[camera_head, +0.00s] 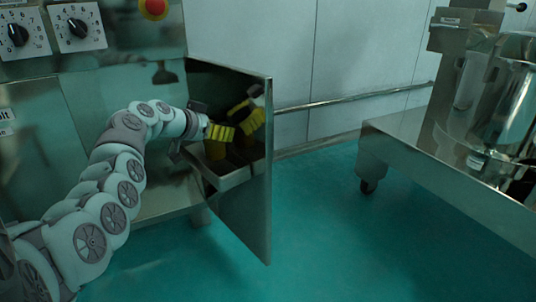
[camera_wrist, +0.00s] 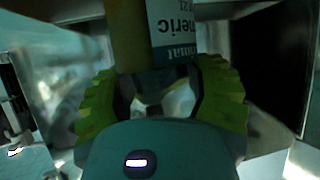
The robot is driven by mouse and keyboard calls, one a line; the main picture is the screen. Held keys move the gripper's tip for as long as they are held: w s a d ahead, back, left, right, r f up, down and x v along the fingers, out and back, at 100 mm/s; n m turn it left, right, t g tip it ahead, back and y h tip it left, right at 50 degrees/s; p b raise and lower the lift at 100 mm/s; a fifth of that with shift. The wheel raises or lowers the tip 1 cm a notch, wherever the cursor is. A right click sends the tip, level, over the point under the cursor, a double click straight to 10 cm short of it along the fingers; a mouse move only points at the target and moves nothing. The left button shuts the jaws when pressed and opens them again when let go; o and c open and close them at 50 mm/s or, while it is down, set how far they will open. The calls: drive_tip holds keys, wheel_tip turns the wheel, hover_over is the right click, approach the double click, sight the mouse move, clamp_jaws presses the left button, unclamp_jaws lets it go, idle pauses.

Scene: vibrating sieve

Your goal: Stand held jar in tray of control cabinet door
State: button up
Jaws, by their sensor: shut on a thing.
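My gripper (camera_head: 222,133), with yellow-green ribbed fingers, is shut on a jar (camera_head: 215,150). The jar is brownish yellow and looks roughly upright. In the wrist view the jar (camera_wrist: 127,38) shows between the fingers (camera_wrist: 160,85), with a white and blue label whose text is upside down. The metal tray (camera_head: 234,180) is fixed on the inside of the open cabinet door (camera_head: 246,215). The jar is over or within the tray's opening; I cannot tell whether its base touches the tray floor, which is mostly hidden.
The shiny door mirrors the fingers and jar just right of the gripper. The control cabinet (camera_head: 85,95) with dials (camera_head: 78,28) and a red button (camera_head: 154,8) is at left. A wheeled metal machine (camera_head: 420,150) stands at right. The green floor between is clear.

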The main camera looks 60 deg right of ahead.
sight(217, 140)
drive_tip(key=shift+w+d+f, duration=0.15)
drive_tip(key=shift+w, duration=0.3)
wheel_tip(217, 140, down, 4)
drive_tip(key=b, duration=0.3)
drive_tip(key=shift+r, duration=0.25)
drive_tip(key=shift+s+r, duration=0.1)
drive_tip(key=o, duration=1.3)
drive_tip(key=shift+o, duration=0.2)
